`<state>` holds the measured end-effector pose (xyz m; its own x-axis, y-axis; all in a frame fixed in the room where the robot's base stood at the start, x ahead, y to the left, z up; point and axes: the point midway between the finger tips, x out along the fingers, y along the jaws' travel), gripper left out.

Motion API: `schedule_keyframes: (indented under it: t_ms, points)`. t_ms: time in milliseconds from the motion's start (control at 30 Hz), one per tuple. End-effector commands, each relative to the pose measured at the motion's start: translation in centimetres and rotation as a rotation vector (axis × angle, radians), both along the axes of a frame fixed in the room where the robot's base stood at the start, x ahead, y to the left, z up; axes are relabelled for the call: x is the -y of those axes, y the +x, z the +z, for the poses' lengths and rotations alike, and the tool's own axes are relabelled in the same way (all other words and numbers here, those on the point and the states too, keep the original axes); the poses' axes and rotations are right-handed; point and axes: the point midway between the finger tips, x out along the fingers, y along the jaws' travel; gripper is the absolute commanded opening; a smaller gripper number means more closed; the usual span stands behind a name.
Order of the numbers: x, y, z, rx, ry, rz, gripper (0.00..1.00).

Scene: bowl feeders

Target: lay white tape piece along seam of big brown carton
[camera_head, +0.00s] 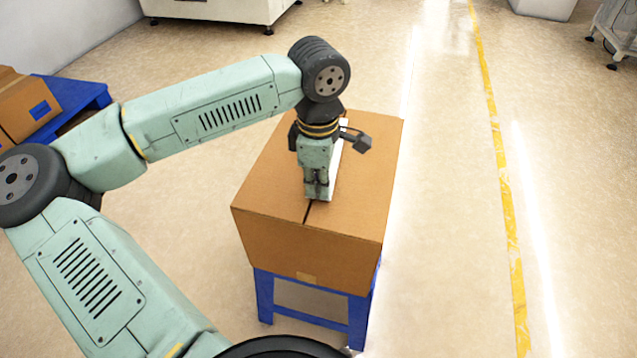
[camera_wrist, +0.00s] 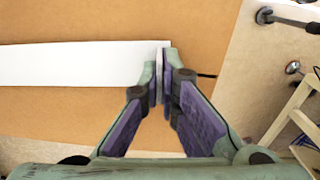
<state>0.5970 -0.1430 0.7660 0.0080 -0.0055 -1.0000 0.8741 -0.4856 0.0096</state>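The big brown carton (camera_head: 270,190) stands upright and closed, with a dark seam (camera_head: 308,212) showing at the near end of its top. The white tape piece (camera_head: 337,170) extends along the top, partly hidden by my gripper. In the wrist view, the tape (camera_wrist: 80,64) runs left from the fingertips, and a short dark line of seam (camera_wrist: 207,75) shows to their right. My gripper (camera_head: 318,197) points down at the tape's near end. In the wrist view, its fingertips (camera_wrist: 163,75) are almost together, with a thin pale strip between them. Whether the tape touches the carton all along is unclear.
The carton rests on a blue stand (camera_head: 312,310). Another carton (camera_head: 28,105) on a blue pallet or table (camera_head: 75,95) is at the far left. White machines (camera_head: 220,8) stand at the back. The floor right of the carton is clear, with a yellow line (camera_head: 500,170).

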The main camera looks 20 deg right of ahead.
Motion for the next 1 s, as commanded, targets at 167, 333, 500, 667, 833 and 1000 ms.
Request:
schedule_keyframes:
  t_ms: [167, 333, 500, 667, 833, 1000]
  points:
    - [-0.04, 0.03, -0.10, 0.000, 0.001, 0.000, 0.00]
    - [-0.03, 0.03, -0.06, 0.000, 0.001, 0.000, 0.00]
    - [-0.03, 0.02, -0.13, 0.000, 0.000, 0.000, 0.00]
    - [-0.03, 0.02, -0.33, 0.000, 0.001, 0.000, 0.00]
    - [-0.03, 0.03, -0.55, 0.001, 0.000, 0.000, 0.00]
    - [-0.02, 0.02, -0.50, 0.000, 0.000, 0.000, 0.00]
